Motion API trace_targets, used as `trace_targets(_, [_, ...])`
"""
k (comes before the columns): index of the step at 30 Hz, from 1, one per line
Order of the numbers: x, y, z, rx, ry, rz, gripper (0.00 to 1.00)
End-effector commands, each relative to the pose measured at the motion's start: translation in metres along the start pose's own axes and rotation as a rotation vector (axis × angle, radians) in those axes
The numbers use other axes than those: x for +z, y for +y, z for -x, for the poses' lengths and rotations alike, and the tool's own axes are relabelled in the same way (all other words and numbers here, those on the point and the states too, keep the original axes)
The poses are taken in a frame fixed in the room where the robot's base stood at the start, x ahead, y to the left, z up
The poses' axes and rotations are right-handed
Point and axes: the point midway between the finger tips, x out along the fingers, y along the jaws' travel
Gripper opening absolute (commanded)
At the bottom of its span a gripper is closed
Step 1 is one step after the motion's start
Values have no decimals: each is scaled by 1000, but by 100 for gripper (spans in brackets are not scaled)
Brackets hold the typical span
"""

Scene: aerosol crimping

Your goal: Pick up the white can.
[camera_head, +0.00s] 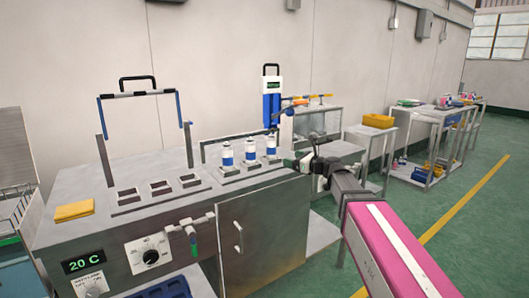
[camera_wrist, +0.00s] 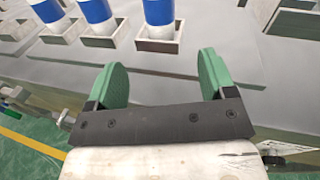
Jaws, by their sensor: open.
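Three white cans with blue bands stand upright in small square holders on the steel bench: a left can (camera_head: 227,154), a middle can (camera_head: 250,150) and a right can (camera_head: 271,145). In the wrist view they show at the top, cut off by the frame: one (camera_wrist: 48,12), another (camera_wrist: 97,14) and a third (camera_wrist: 160,20). My gripper (camera_head: 293,160) is at the bench's right end, close to the right can. In the wrist view its two green finger pads (camera_wrist: 163,80) are apart with nothing between them.
A blue-and-white device (camera_head: 271,100) stands behind the cans. A cart with a yellow bin (camera_head: 378,121) is at right.

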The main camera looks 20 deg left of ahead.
Motion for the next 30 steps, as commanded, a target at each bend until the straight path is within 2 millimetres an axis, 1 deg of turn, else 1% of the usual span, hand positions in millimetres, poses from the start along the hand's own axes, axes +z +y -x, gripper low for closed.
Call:
trace_targets(1, [10,-1,-5,-3,-26,-43,77])
trace_targets(3, [18,-1,-9,-5,-49,-84,77])
trace_targets(6, [22,-1,-16,-6,-61,-108,77])
trace_targets(8, [22,-2,-23,-6,-61,-109,77])
trace_targets(15, [23,-3,-58,-5,-59,-105,77])
trace_targets(23, [23,-2,-74,-5,-58,-104,77])
trace_targets(30, [22,-3,-108,-5,-58,-103,77])
